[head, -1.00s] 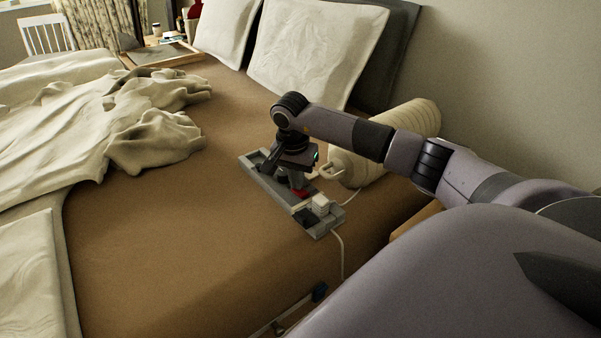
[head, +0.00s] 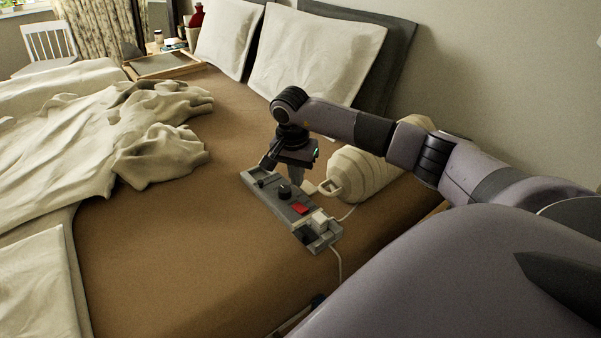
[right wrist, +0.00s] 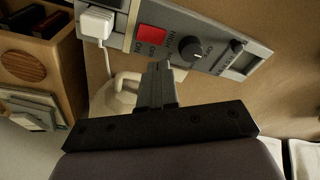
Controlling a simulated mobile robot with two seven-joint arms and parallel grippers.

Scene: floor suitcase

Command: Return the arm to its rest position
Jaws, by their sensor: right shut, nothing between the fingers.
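My right arm reaches in from the right in the head view. My right gripper (head: 297,178) points down over the bed beside a grey control panel (head: 258,184), and its fingers are shut and empty. In the right wrist view its fingertips (right wrist: 159,68) are near the panel's lower edge, with a small gap seeming to lie between. The panel (right wrist: 212,28) carries a red ON/OFF switch (right wrist: 151,38), a black knob (right wrist: 190,49) and a white plug (right wrist: 97,22). My left gripper is not in view.
A cream ribbed jar-like object (head: 365,175) lies behind the gripper. A white cord (head: 338,262) runs from the panel over the bed edge. Pillows (head: 315,48) and a crumpled blanket (head: 150,130) are farther off. A wooden box (right wrist: 45,70) shows in the wrist view.

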